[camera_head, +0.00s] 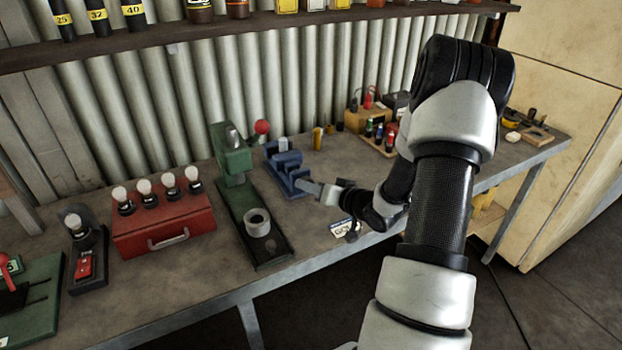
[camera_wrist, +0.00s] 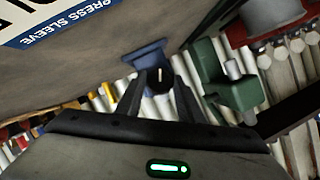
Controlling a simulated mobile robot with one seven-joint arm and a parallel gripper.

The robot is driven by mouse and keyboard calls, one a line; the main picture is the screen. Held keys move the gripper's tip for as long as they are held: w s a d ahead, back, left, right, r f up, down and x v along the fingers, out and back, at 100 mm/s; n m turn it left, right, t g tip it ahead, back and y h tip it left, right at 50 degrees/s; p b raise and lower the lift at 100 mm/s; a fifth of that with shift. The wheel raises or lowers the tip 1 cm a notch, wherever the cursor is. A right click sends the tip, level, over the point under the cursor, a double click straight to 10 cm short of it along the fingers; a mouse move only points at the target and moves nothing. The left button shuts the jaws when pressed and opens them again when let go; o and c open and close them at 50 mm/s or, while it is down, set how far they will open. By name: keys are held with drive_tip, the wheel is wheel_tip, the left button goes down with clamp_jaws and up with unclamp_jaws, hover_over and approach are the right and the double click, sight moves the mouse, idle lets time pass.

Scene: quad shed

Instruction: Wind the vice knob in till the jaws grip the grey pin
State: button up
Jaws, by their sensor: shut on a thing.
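The blue vice (camera_head: 289,172) stands on the workbench, right of the green press. Its blue body also shows in the wrist view (camera_wrist: 146,54), ahead of my fingers. A small grey upright piece, seemingly the grey pin (camera_head: 283,144), shows at the vice's far end; I cannot tell whether the jaws touch it. My gripper (camera_head: 318,191) is at the near right end of the vice. In the wrist view my gripper (camera_wrist: 160,88) is shut on the dark round knob (camera_wrist: 160,78), which carries a pale mark. The knob is hidden in the head view.
The green press (camera_head: 232,158) with a red ball handle stands close left of the vice. A red toolbox (camera_head: 163,226) with several bulbs is farther left. Brass cylinders (camera_head: 317,138) and a wooden block with red-handled items (camera_head: 367,116) stand behind and right.

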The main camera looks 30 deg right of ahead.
drive_tip(key=shift+d+r+m+y+p, duration=0.1)
drive_tip(key=shift+m+y+p, duration=0.5)
drive_tip(key=shift+m+p, duration=0.25)
drive_tip(key=shift+w, duration=0.1)
drive_tip(key=o, duration=1.1)
drive_tip(key=shift+c, duration=0.2)
drive_tip(key=v, duration=1.7)
drive_tip(key=shift+s+f, duration=0.3)
drive_tip(key=shift+d, duration=0.1)
